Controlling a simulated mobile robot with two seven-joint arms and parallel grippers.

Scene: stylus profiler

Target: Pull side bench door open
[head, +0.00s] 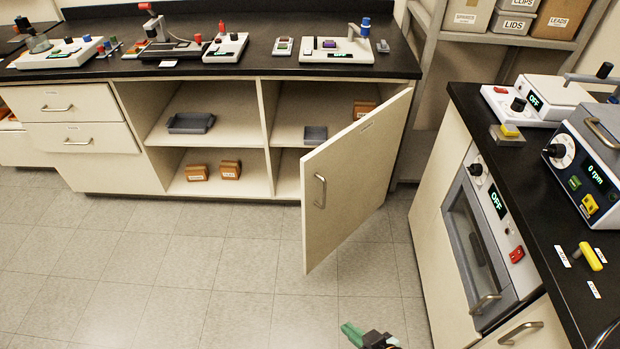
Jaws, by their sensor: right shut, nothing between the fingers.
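A cream bench door (350,175) on the long bench stands swung well open, hinged at its right side and jutting out over the floor. Its vertical metal handle (320,190) is near the free left edge. My right gripper (352,333) shows at the bottom edge, low in front of the door and apart from it. Its fingers are shut and hold nothing; most of it is cut off by the frame. My left gripper is out of the frame.
The open shelves (230,135) hold grey trays and small brown boxes. A second bench (470,120) on the right has an oven (475,255) in its front and instruments on top. Tiled floor (180,270) is clear left of the door.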

